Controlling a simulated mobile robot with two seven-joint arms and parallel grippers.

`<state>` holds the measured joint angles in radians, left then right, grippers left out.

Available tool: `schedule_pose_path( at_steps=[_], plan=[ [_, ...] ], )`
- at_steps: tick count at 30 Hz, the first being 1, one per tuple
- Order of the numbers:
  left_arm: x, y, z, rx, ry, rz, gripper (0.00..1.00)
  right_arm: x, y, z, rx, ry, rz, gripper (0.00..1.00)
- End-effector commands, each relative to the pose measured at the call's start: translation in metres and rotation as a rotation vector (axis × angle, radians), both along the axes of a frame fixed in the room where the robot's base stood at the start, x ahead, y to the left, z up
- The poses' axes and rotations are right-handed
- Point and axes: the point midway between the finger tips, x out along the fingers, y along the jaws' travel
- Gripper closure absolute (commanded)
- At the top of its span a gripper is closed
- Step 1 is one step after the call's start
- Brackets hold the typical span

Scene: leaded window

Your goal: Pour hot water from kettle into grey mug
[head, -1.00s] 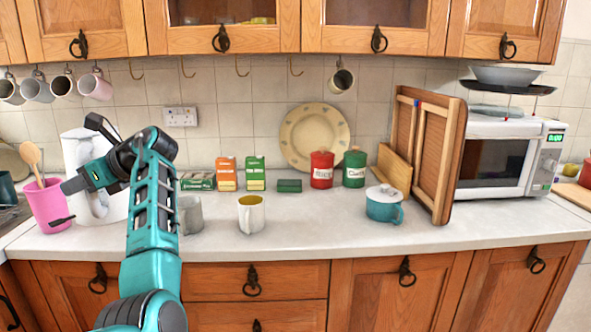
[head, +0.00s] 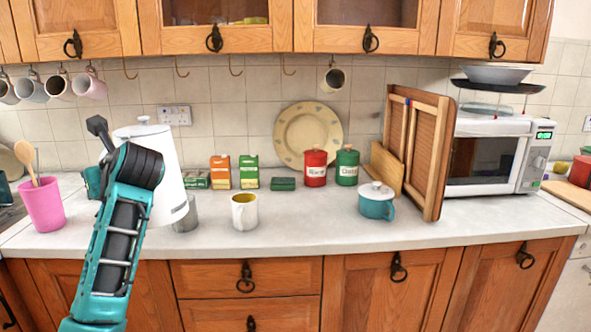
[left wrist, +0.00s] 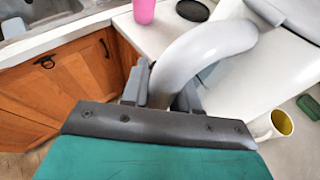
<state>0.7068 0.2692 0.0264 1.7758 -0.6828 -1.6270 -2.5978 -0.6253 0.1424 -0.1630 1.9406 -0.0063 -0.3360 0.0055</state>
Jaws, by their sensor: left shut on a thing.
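The white kettle (head: 171,185) is in the head view, partly hidden behind my left arm and leaning slightly. My left gripper is shut on the kettle's curved handle (left wrist: 205,45), between its two grey fingers (left wrist: 163,92) in the left wrist view. In the head view the fingers are hidden by the arm. The kettle is off its dark round base (left wrist: 193,10), which lies bare on the counter. The grey mug (head: 188,217) stands on the counter at the kettle's right lower edge, partly covered by it. My right gripper is not in view.
A white mug with a yellow inside (head: 245,212) stands right of the grey mug. A pink cup (head: 42,207) with utensils is at the left. Boxes, a red canister (head: 315,168) and a teal pot (head: 376,203) stand farther right. The front counter strip (head: 290,238) is clear.

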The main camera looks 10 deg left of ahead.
Motion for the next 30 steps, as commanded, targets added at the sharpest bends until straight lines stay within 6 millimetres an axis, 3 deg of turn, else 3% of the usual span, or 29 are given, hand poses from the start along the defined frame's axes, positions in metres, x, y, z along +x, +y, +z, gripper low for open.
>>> schedule_pose_path(
  at_steps=[2, 8, 14, 18, 24, 30],
  plan=[
    [0.000, -0.024, -0.006, 0.012, -0.014, -0.115, 1.00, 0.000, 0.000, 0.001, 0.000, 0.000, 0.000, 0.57],
    [-0.006, -0.097, -0.048, 0.009, -0.010, -0.425, 1.00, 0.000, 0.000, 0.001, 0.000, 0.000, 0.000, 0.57],
    [-0.033, -0.169, -0.098, 0.002, -0.009, -0.706, 1.00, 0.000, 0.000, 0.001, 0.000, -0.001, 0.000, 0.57],
    [-0.060, -0.212, -0.129, -0.003, -0.010, -0.869, 1.00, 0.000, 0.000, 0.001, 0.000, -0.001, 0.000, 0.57],
    [-0.094, -0.251, -0.155, -0.006, -0.016, -1.015, 1.00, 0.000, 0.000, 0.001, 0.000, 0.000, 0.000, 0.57],
    [-0.110, -0.266, -0.164, -0.005, -0.020, -1.071, 1.00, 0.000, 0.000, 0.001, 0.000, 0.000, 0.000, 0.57]
  ],
)
